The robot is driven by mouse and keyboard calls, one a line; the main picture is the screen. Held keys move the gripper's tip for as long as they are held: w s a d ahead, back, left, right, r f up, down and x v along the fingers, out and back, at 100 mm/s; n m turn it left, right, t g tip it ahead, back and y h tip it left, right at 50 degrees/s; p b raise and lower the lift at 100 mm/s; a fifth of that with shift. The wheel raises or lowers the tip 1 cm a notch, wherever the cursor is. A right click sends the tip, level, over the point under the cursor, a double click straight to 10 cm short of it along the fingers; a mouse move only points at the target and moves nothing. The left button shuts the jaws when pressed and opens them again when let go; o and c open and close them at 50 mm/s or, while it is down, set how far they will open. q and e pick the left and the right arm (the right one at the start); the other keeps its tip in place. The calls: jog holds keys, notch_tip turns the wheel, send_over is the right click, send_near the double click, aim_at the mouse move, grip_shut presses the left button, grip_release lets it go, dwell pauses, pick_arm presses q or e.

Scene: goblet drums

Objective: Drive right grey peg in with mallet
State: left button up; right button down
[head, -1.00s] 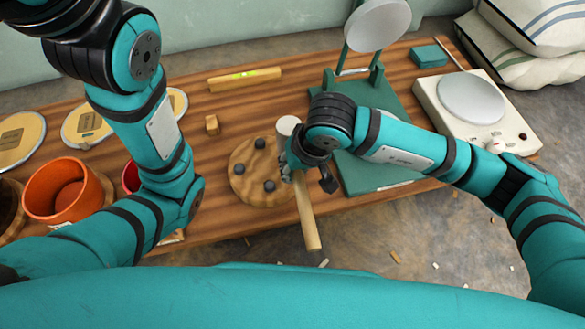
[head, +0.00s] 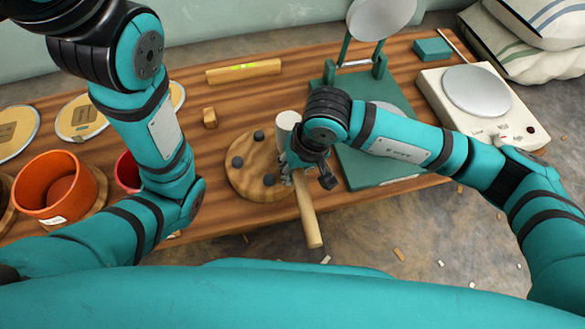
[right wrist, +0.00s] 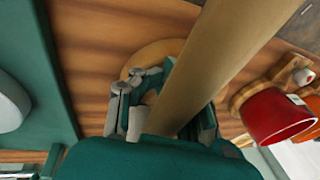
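The mallet has a pale cylindrical head (head: 288,122) and a wooden handle (head: 309,215). My right gripper (head: 288,165) is shut on the handle just below the head, over the right edge of the round wooden board (head: 245,183). In the right wrist view the handle (right wrist: 228,55) passes between the fingers (right wrist: 165,100). Three dark grey pegs show on the board: the back one (head: 258,135), the left one (head: 238,161) and the front one (head: 270,179). The gripper and mallet hide the board's right edge, so I cannot see any peg there. My left gripper is out of view.
A green stand (head: 365,174) is right of the mallet, with a white scale (head: 509,130) beyond. A small wooden block (head: 210,118) and a level (head: 243,72) lie behind the board. An orange pot (head: 50,190) stands at left. The table's front edge is close.

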jog(key=shift+r, duration=0.25)
notch_tip(320, 180, up, 5)
jog(key=p, duration=0.2)
jog(key=shift+f+p, duration=0.15)
jog(key=shift+p, duration=0.2)
jog(key=shift+f, duration=0.1)
jog(key=shift+f+t+b, duration=0.3)
jog(key=shift+f+b, duration=0.35)
jog(key=shift+b, duration=0.6)
